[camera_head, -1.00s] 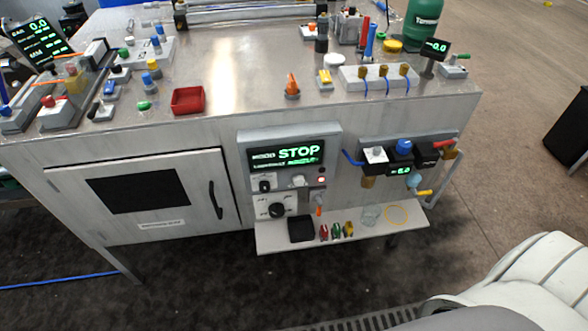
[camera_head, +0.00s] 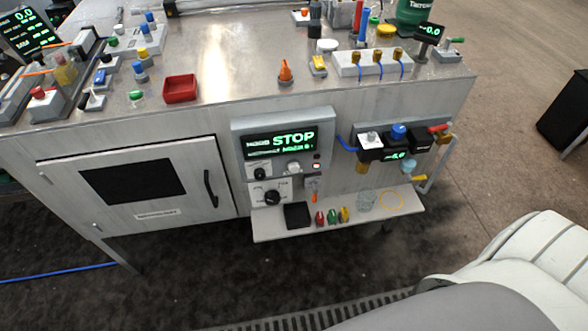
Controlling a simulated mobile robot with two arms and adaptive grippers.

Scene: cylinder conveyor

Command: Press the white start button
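A grey control panel (camera_head: 236,141) is fixed to the front of the metal bench. Its dark display (camera_head: 281,142) reads STOP in green letters. A small whitish button (camera_head: 294,167) sits below the display, beside a dark knob (camera_head: 260,174). It looks like the white start button, but its label is too small to read. A small red light (camera_head: 317,166) glows to its right. Neither of my grippers is in view, and nothing touches the panel.
A shelf (camera_head: 270,235) below the panel holds a black box (camera_head: 297,215) and several small coloured items. A valve assembly (camera_head: 397,132) with a projecting pipe is to the right. A cabinet door (camera_head: 140,185) is to the left.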

